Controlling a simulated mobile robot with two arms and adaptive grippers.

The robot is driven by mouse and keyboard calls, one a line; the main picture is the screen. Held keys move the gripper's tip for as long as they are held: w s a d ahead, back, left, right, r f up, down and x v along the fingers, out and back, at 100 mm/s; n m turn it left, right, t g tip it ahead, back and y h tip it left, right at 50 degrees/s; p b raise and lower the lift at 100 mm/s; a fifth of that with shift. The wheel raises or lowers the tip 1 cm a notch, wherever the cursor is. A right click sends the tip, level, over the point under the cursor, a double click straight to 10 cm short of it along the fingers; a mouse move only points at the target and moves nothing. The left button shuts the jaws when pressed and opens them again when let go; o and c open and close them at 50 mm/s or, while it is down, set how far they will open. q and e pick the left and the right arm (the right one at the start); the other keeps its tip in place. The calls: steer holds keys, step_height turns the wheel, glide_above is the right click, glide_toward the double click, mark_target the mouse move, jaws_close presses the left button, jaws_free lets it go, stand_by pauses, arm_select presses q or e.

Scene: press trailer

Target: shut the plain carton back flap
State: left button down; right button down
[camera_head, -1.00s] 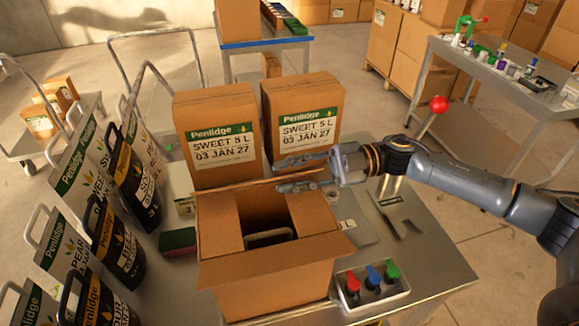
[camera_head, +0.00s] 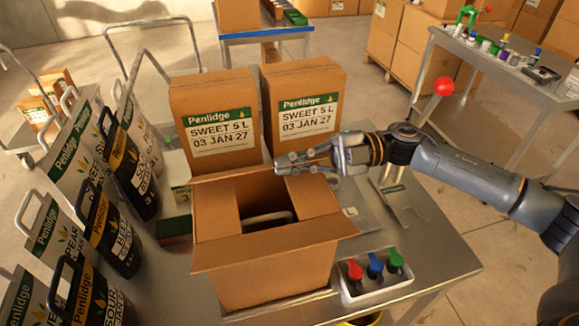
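The plain carton (camera_head: 268,272) stands on the steel table with its top open and its front and side flaps spread outward. Inside it a light handle (camera_head: 268,218) shows above something dark. The back flap (camera_head: 232,177) shows nearly edge-on as a thin brown strip along the carton's far side. My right gripper (camera_head: 283,164) is at the right part of this flap, with its fingers close together above and below it; they appear shut on it and hide that end. My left gripper is out of view.
Two closed Penlidge cartons (camera_head: 216,120) (camera_head: 304,110) stand close behind the flap. Several labelled jugs (camera_head: 100,235) crowd the left. A tray (camera_head: 375,282) with red, blue and green items sits at the front right. A green-topped block (camera_head: 175,229) lies left of the carton.

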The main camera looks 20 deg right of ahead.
steer(key=shift+s+f+n+b, duration=0.3)
steer(key=shift+f+n+b, duration=0.15)
steer(key=shift+n+b, duration=0.35)
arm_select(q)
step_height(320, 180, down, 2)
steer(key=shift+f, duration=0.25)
arm_select(e)
steer(key=c, duration=1.6)
jaws_free()
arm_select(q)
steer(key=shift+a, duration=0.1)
arm_select(e)
steer(key=shift+d, duration=0.25)
steer(key=d, duration=1.1)
steer(key=shift+d, duration=0.3)
